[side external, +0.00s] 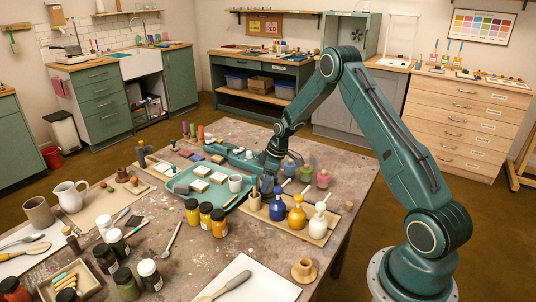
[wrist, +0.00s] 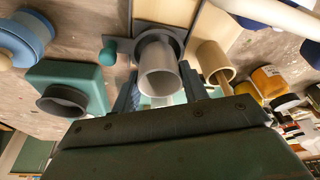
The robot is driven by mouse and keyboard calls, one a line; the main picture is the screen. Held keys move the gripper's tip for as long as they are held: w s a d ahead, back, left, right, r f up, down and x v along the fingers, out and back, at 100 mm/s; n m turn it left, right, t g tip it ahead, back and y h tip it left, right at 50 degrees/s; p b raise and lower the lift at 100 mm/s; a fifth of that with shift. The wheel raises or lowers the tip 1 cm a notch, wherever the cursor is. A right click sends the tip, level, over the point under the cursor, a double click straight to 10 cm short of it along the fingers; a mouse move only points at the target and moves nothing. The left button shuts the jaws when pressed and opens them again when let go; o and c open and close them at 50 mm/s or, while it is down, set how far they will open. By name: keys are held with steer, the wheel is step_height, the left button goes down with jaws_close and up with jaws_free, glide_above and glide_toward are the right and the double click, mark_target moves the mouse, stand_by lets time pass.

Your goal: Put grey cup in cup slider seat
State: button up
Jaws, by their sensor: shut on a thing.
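The grey cup (wrist: 159,80) is a pale grey open cylinder, with its mouth toward the wrist camera. My gripper (wrist: 160,90) is shut on it, one dark finger on each side. The cup slider seat (wrist: 176,35) is a dark grey ring on a plate with a round green knob beside it. The cup's far end lines up with the ring; I cannot tell whether it is inside it or just above it. In the side view my gripper (side external: 265,182) is low over the table, and the cup and seat there are too small and covered to make out.
A bamboo holder (wrist: 216,62) stands close on the right of the cup, with yellow-labelled jars (wrist: 267,79) beyond. A green block with a dark funnel (wrist: 65,97) is on the left. In the side view, blue (side external: 277,208) and yellow (side external: 297,215) bottles stand near my gripper.

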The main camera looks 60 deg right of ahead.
steer(key=shift+f, duration=0.6)
stand_by(1.0)
steer(key=o, duration=1.1)
steer(key=shift+c, duration=0.2)
steer(key=shift+o, duration=0.4)
steer(key=o, duration=0.4)
steer(key=shift+r, duration=0.15)
step_height(320, 180, up, 8)
